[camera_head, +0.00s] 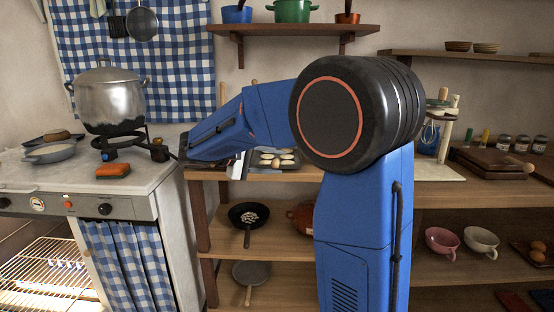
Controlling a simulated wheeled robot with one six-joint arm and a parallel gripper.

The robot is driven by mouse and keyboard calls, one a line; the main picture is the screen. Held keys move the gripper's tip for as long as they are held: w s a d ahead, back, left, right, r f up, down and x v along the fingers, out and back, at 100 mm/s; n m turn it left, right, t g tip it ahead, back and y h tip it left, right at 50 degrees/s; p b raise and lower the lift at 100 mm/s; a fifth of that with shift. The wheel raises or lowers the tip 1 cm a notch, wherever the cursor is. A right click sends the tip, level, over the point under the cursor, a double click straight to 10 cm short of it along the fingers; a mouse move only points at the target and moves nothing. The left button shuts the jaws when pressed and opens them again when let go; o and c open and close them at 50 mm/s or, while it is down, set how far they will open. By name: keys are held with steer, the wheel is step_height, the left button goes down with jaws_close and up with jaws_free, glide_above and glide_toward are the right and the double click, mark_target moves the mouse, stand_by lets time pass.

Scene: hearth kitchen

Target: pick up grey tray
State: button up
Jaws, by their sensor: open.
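A grey tray (267,167) with several pale round pieces on it lies on the wooden worktop, left of my upright blue arm. Its right part is cut off from view by my arm. My gripper (238,168) shows only in part, as a small pale shape below my blue forearm, just left of the tray. It is open, and nothing shows between its fingers. Whether it touches the tray rim cannot be told.
A stove (80,205) with a large steel pot (108,100) stands at the left, and an orange sponge (113,171) lies on its top. Lower shelves hold a black pan (237,214) and cups (481,241). Wooden boards (490,162) lie on the worktop right.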

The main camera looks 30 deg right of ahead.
steer(key=x, duration=0.4)
steer(key=shift+s+d, duration=0.1)
steer(key=shift+s, duration=0.15)
jaws_close()
steer(key=shift+r, duration=0.1)
